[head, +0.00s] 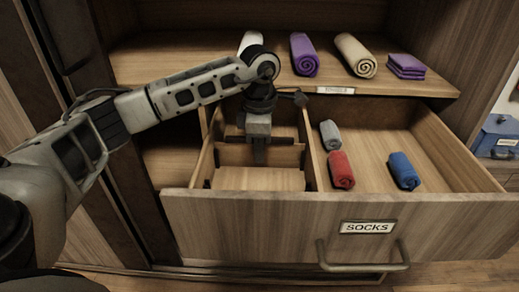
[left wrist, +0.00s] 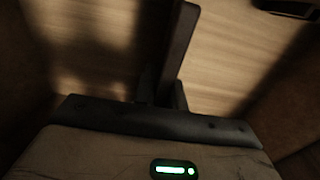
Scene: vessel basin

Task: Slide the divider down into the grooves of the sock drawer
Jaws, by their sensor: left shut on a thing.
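The sock drawer (head: 270,215) is pulled open, with a "SOCKS" label on its front. A wooden divider (head: 234,155) stands crosswise in its narrow left compartment, between the left wall and a long partition (head: 309,150). My left gripper (head: 260,158) points down into this compartment and is shut on the divider near its middle, hiding part of it. Dark groove strips show near the divider's ends; I cannot tell whether its ends are in them. In the left wrist view the divider (left wrist: 178,50) is a dark bar between the fingers (left wrist: 163,95). My right gripper is not in view.
The right compartment holds grey (head: 330,135), red (head: 341,170) and blue (head: 404,171) rolled socks. The shelf (head: 400,83) above the drawer's back holds rolled purple (head: 304,54) and beige (head: 355,55) cloths and a folded purple one (head: 406,66). The left compartment's front floor is bare.

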